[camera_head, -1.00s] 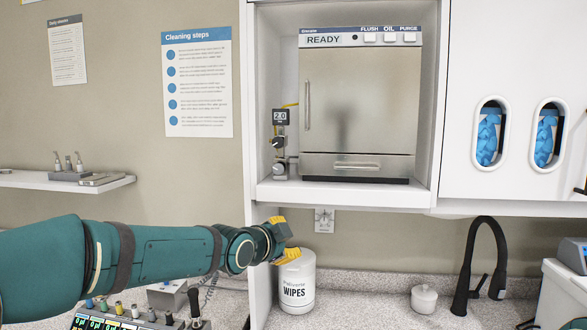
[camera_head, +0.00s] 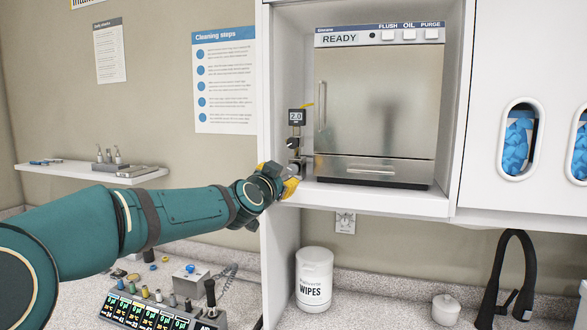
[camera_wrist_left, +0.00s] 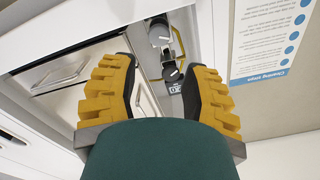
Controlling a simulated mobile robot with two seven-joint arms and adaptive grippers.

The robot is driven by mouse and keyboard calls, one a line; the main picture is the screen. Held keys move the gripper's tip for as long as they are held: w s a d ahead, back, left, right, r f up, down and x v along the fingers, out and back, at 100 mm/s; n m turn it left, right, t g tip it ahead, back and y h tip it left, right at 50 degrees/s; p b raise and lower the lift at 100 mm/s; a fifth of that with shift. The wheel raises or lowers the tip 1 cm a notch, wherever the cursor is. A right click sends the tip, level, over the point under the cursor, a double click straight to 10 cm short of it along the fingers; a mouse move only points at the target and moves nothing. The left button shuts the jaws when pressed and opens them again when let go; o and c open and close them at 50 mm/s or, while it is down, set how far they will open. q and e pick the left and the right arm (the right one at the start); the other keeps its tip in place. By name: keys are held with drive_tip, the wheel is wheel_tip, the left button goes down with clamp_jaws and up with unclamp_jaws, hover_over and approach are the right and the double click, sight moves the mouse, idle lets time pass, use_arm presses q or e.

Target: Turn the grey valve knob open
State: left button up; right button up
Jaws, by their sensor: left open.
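A valve assembly with a gauge reading 2.0 (camera_head: 297,117) stands in the cabinet, left of the autoclave. Below the gauge are an upper round knob (camera_head: 292,143) and a lower grey knob (camera_head: 293,169). In the left wrist view, which is turned over, the upper knob (camera_wrist_left: 171,73) and the lower knob (camera_wrist_left: 160,32) show between the yellow fingers. My left gripper (camera_head: 290,183) is just below and in front of the lower knob, partly over the shelf edge. It is open and empty (camera_wrist_left: 161,68); no contact with a knob is visible. My right gripper is not in view.
The autoclave (camera_head: 375,110) stands close on the right, its display reading READY. The cabinet's left side panel (camera_head: 267,90) is close beside my gripper. A wipes tub (camera_head: 314,280) stands on the counter below. A control panel (camera_head: 160,312) is under my arm.

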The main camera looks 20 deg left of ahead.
sight(292, 169)
use_arm(q)
drive_tip(key=w, duration=0.3)
drive_tip(key=w+p, duration=0.1)
drive_tip(key=w, duration=0.3)
drive_tip(key=w+p, duration=0.1)
drive_tip(key=w, duration=0.2)
drive_tip(key=shift+w+d, duration=0.2)
drive_tip(key=shift+d, duration=0.05)
clamp_jaws()
